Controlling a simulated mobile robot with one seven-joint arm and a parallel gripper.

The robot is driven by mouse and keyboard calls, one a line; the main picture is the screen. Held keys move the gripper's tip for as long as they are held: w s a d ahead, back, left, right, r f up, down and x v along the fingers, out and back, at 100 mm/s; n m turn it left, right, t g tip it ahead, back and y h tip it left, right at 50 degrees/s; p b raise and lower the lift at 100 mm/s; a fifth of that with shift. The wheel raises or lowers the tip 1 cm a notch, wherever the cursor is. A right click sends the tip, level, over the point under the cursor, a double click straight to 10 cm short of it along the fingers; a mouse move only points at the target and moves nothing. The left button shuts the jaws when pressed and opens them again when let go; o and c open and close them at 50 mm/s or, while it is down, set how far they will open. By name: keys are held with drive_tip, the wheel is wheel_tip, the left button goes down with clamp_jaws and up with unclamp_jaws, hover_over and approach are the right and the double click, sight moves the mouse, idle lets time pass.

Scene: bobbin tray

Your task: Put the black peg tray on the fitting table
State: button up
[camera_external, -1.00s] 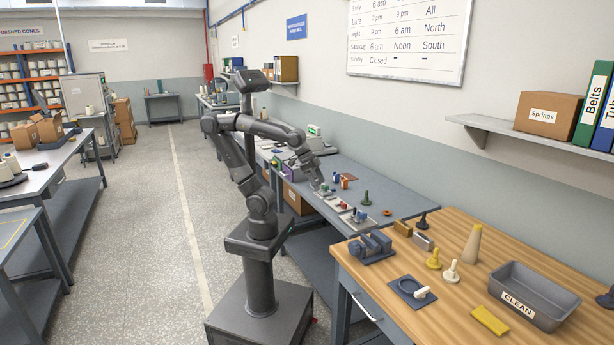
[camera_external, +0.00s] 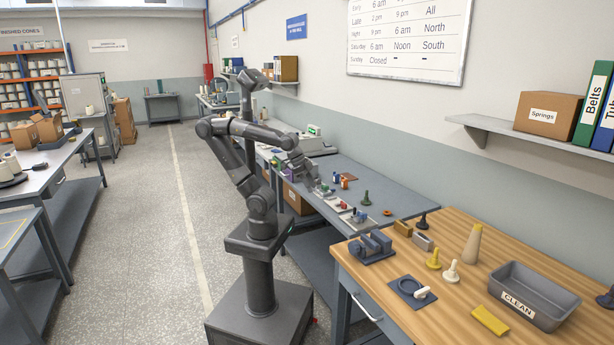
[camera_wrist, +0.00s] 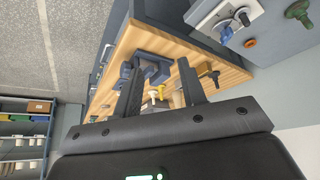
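A pale tray (camera_external: 346,216) holding a dark peg and a blue piece lies near the front right end of the grey bench. It shows at the top of the wrist view (camera_wrist: 204,20), where its peg looks black. I cannot make out a tray that is itself black on the bench. The wooden table (camera_external: 455,300), with a blue vise (camera_external: 371,247), stands right of the grey bench; I see no label calling it the fitting table. My gripper (camera_external: 313,186) is over the grey bench, left of the tray. In the wrist view its fingers (camera_wrist: 160,68) are apart, with nothing between them.
A second pale tray (camera_external: 331,201) with small parts lies close by. A green peg (camera_external: 366,199) and an orange ring (camera_external: 387,212) stand near the tray. The wooden table carries a grey CLEAN bin (camera_external: 562,297), a cone (camera_external: 472,245) and several small parts. The bench's right rear is clear.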

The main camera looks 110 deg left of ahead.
drive_tip(key=w+a+f+n+g+h, duration=0.1)
drive_tip(key=w+f+n+h, duration=0.2)
drive_tip(key=w, duration=0.6)
drive_tip(key=w+a+n+h, duration=0.1)
drive_tip(key=w+n+h, duration=0.1)
drive_tip(key=w+n, duration=0.55)
drive_tip(key=w+a+f+n+g+h, duration=0.1)
drive_tip(key=w+f+n+h, duration=0.15)
drive_tip(key=w, duration=0.85)
drive_tip(key=n+t+h, duration=0.5)
drive_tip(key=n+t, duration=0.5)
drive_tip(key=n, duration=0.4)
approach(423, 220)
drive_tip(key=w+d, duration=0.1)
drive_tip(key=w+d+r, duration=0.1)
drive_tip(key=w, duration=0.1)
drive_tip(key=shift+w+d+r, duration=0.2)
drive_tip(key=shift+d, duration=0.1)
drive_tip(key=x, duration=0.5)
drive_tip(key=shift+w+r, duration=0.2)
drive_tip(key=shift+w, duration=0.05)
clamp_jaws()
